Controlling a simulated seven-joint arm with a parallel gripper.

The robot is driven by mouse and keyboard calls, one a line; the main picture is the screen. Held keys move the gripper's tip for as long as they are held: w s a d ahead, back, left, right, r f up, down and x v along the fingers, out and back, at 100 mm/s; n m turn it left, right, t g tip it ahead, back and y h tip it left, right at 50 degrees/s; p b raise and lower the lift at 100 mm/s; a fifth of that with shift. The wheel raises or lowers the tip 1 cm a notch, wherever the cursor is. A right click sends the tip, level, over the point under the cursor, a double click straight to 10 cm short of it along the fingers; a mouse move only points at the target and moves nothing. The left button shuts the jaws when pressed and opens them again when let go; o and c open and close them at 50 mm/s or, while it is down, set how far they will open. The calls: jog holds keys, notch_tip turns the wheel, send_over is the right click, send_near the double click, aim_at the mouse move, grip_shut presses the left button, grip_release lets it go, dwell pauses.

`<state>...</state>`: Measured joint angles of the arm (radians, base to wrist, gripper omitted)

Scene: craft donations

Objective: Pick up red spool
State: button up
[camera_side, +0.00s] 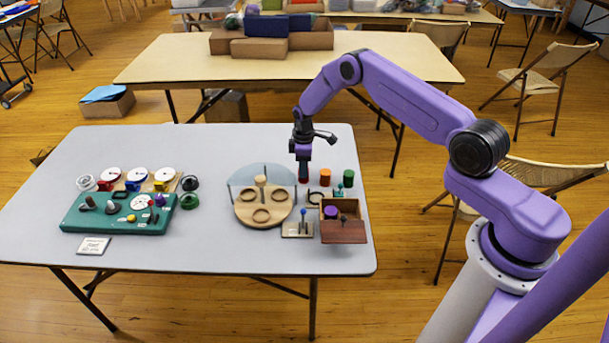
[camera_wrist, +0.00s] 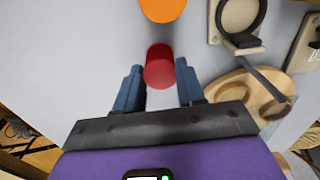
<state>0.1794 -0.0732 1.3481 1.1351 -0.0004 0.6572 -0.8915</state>
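The red spool (camera_side: 303,179) stands on the grey table near its right side. In the wrist view the red spool (camera_wrist: 158,67) shows between and just beyond the two blue fingertips. My gripper (camera_side: 303,168) points down right over the spool in the side view and hides its upper part. In the wrist view my gripper (camera_wrist: 158,76) is open, with a gap on each side of the spool. I cannot tell how far down the fingers reach.
An orange spool (camera_side: 325,176) stands close to the right, then a green spool (camera_side: 348,178). A round wooden stand with a clear panel (camera_side: 262,213) is at the left. A wooden box (camera_side: 343,232) holding a purple spool (camera_side: 330,212) is in front.

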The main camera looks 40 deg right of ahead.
jog(key=shift+r, duration=3.75)
jog(key=shift+c, duration=0.4)
jog(key=shift+s, duration=0.1)
